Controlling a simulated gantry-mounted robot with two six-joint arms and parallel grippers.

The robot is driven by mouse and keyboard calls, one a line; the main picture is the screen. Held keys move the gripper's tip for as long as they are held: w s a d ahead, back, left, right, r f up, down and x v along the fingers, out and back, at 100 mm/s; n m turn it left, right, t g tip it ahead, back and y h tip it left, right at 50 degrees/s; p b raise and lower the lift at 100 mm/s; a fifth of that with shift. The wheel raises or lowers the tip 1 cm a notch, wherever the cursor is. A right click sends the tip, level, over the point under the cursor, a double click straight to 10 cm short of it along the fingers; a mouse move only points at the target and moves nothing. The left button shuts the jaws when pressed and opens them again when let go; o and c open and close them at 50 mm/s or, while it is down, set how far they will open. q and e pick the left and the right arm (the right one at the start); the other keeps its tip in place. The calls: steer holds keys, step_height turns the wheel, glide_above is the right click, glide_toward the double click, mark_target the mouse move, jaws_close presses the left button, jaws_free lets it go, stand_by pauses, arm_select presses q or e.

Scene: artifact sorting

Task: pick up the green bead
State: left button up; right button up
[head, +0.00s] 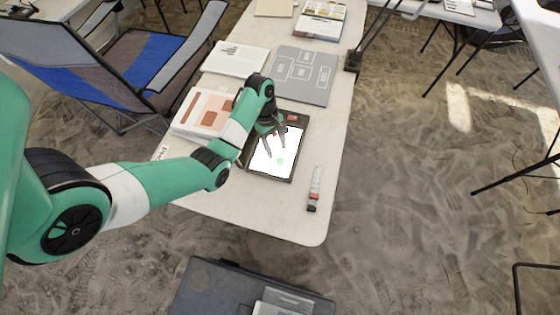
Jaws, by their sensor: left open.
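A small green bead (280,161) lies on the bright white surface of a dark-framed tray (270,177) on the table. My left gripper (275,148) is open with its fingers pointing down over the upper part of the tray. It is a little above the bead in the picture, and nothing shows between its fingers. I cannot tell how high the fingertips are over the surface. Some small reddish pieces (292,117) show at the tray's top edge, partly behind the gripper. My right gripper is not in view.
The table (290,215) also holds an open book (200,112), papers (236,58), a grey sorting board (304,75) and a tube-like marker (315,188) right of the tray. The front of the table is clear. A blue and grey folding chair (145,58) stands at left.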

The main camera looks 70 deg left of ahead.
mark_target(280, 159)
arm_select(q)
steer(key=b+x, duration=0.4)
steer(key=x, duration=0.1)
steer(key=shift+f, duration=0.15)
steer(key=shift+r, duration=0.2)
jaws_close()
